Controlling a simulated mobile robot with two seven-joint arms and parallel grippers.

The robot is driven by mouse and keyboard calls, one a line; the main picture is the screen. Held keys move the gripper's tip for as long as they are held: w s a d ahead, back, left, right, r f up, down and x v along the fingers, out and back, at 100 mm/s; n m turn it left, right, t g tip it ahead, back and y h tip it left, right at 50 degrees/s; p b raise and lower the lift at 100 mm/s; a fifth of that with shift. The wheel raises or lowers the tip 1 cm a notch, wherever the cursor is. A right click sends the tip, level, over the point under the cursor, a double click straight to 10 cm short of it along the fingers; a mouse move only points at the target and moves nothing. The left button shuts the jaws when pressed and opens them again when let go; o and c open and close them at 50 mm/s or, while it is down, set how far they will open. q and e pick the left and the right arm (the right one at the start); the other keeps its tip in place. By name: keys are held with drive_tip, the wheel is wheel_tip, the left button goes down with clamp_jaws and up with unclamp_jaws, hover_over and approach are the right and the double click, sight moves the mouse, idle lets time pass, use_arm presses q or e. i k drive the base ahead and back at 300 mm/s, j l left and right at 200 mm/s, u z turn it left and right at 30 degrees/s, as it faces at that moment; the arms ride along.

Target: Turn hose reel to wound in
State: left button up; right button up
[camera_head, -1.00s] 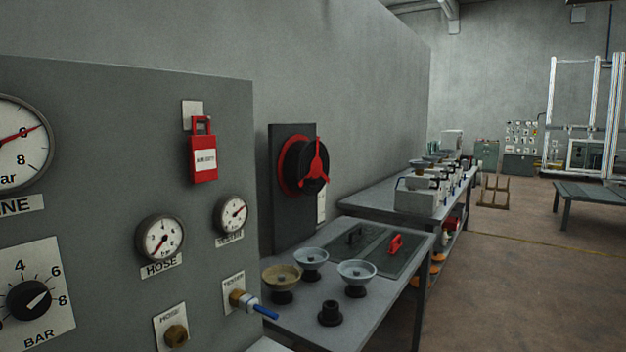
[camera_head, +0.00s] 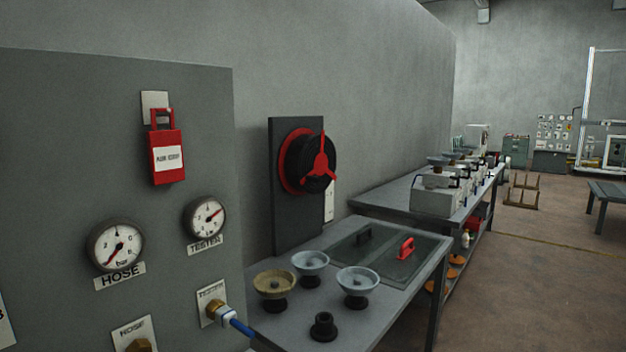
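The hose reel (camera_head: 300,163) is mounted on an upright dark grey board (camera_head: 290,225) behind the near bench. It has a red rear flange, a black drum and a red three-spoked handle (camera_head: 319,168) on its front. I cannot tell how much hose is on the drum. Neither of my grippers is in view.
A grey panel (camera_head: 60,160) with gauges, a red lock (camera_head: 165,150) and a blue hose fitting (camera_head: 232,322) fills the left. The near bench (camera_head: 290,330) holds several cups and a red-handled item (camera_head: 406,248). A second bench (camera_head: 365,200) stands behind. Open floor (camera_head: 530,290) lies right.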

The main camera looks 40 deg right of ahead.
sight(308, 159)
drive_tip(key=l+u, duration=0.15)
drive_tip(key=l, duration=0.5)
drive_tip(key=l+u, duration=0.2)
drive_tip(key=l, duration=0.5)
drive_tip(key=l+u, duration=0.15)
drive_tip(key=l, duration=0.5)
drive_tip(key=k+l+u, duration=0.15)
drive_tip(key=l, duration=0.5)
